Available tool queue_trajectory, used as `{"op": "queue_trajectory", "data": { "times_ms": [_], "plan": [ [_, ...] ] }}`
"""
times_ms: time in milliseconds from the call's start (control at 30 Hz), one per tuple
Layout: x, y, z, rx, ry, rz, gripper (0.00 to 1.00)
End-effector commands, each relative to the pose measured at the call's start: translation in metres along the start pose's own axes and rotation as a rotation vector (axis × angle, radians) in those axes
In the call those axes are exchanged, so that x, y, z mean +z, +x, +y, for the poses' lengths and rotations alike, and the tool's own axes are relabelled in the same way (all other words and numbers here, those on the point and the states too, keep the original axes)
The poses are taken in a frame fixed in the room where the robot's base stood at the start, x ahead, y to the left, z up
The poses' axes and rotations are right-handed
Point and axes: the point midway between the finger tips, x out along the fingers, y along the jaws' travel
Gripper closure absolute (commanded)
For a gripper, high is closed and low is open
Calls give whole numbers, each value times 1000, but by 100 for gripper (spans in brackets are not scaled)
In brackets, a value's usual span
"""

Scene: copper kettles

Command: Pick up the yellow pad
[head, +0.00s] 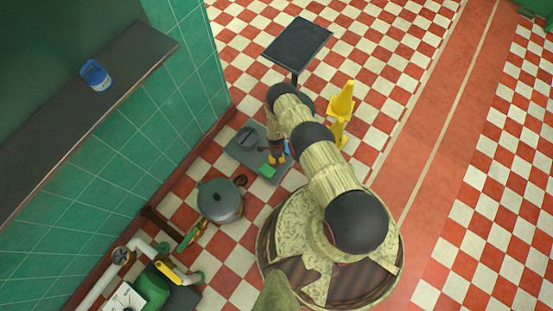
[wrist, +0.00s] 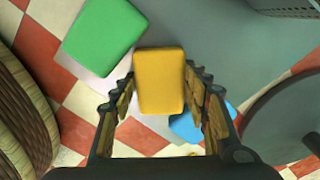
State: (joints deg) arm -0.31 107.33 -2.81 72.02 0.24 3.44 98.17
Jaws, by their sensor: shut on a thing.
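The yellow pad (wrist: 159,82) is a rounded block between the two fingers of my gripper (wrist: 163,88) in the wrist view. The fingers are shut on its sides. In the head view my gripper (head: 277,157) is low over a grey slab (head: 238,155), and the pad is hard to make out there. How far the pad is above the slab I cannot tell.
A green pad (wrist: 103,36) lies left of the yellow one; a blue pad (wrist: 188,126) is partly hidden behind the right finger. A grey lidded pot (head: 220,201), yellow cones (head: 341,100) and a dark-topped stand (head: 298,42) are nearby. Checkered floor at right is clear.

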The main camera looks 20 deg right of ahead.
Motion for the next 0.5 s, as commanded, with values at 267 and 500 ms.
{"op": "queue_trajectory", "data": {
  "times_ms": [267,500],
  "plan": [
    [0,-24,-1,0,0,0,79],
    [0,-71,-1,-1,0,0,79]
  ]
}}
